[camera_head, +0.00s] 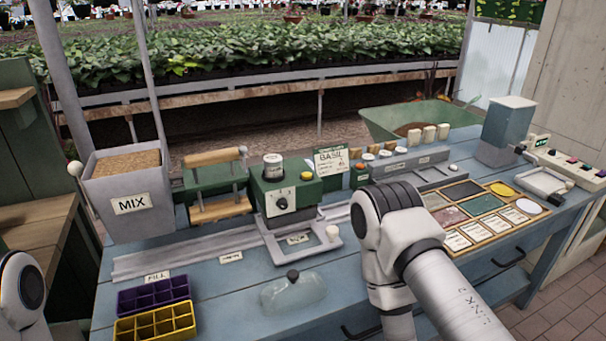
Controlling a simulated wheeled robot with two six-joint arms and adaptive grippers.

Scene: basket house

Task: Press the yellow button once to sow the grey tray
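A small yellow button (306,175) sits on the upper right of the green machine (283,188), which has a dial on its front and a canister on top. A light grey, flat, frame-like piece (298,242) with a white knob lies at the machine's foot; I cannot tell whether it is the grey tray. My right arm stands in front, right of the machine, and its gripper is not visible. Only a part of my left arm shows at the lower left edge, and its gripper is out of view. Nothing visible touches the button.
A purple cell tray (153,294) and a yellow cell tray (155,324) lie front left. A MIX hopper (129,190) and a roller (215,180) stand left. A card board (484,212) lies right. A grey rail runs along the blue bench.

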